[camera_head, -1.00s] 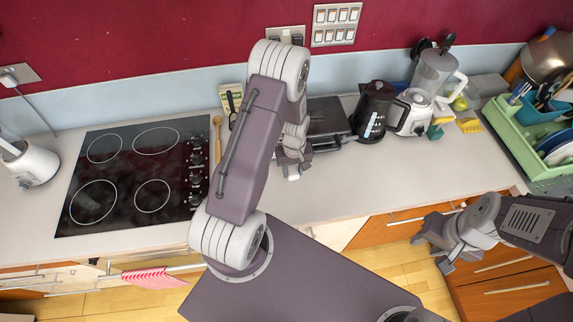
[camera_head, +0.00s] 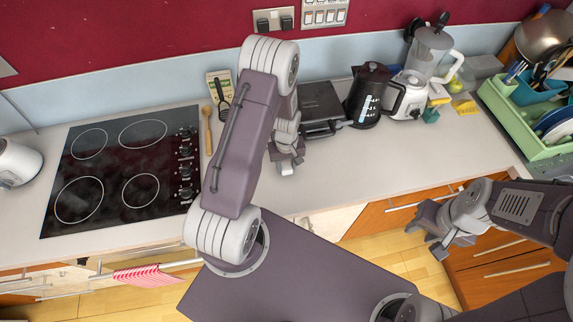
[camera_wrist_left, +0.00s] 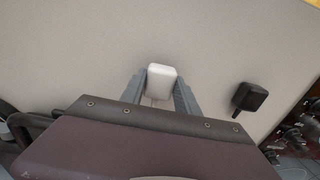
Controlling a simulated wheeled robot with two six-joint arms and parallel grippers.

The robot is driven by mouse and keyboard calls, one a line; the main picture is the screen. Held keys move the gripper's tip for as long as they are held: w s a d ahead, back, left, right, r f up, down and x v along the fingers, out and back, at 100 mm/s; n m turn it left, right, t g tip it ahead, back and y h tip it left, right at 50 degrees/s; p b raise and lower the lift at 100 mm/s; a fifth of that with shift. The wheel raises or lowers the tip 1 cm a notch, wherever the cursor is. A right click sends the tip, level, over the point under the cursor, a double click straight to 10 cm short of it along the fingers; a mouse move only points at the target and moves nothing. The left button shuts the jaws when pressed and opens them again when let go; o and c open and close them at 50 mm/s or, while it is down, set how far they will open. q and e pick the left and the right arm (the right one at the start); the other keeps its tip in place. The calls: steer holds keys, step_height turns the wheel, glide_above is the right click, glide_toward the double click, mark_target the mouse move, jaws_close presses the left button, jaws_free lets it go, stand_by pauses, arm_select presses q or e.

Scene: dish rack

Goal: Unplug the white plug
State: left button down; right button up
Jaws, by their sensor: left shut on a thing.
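A small white plug (camera_wrist_left: 161,78) is between the grey fingers of my left gripper (camera_wrist_left: 162,86) in the left wrist view. The gripper is shut on it, with a pale surface behind. I cannot tell from this angle whether the plug touches anything else.
A small black block-like thing (camera_wrist_left: 249,97) is right of the plug in the wrist view. A black hob (camera_head: 121,160) lies left. The sandwich maker (camera_head: 320,105), kettle (camera_head: 369,96) and blender (camera_head: 425,60) line the back. A green dish rack (camera_head: 520,128) is right.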

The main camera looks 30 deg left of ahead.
arm_select(q)
steer(key=shift+f+b, duration=0.6)
steer(key=shift+f, duration=0.1)
steer(key=shift+f, duration=0.25)
steer(key=c, duration=0.8)
jaws_free()
step_height(320, 180, up, 9)
steer(key=shift+r+b, duration=0.1)
steer(key=shift+b, duration=0.9)
jaws_close()
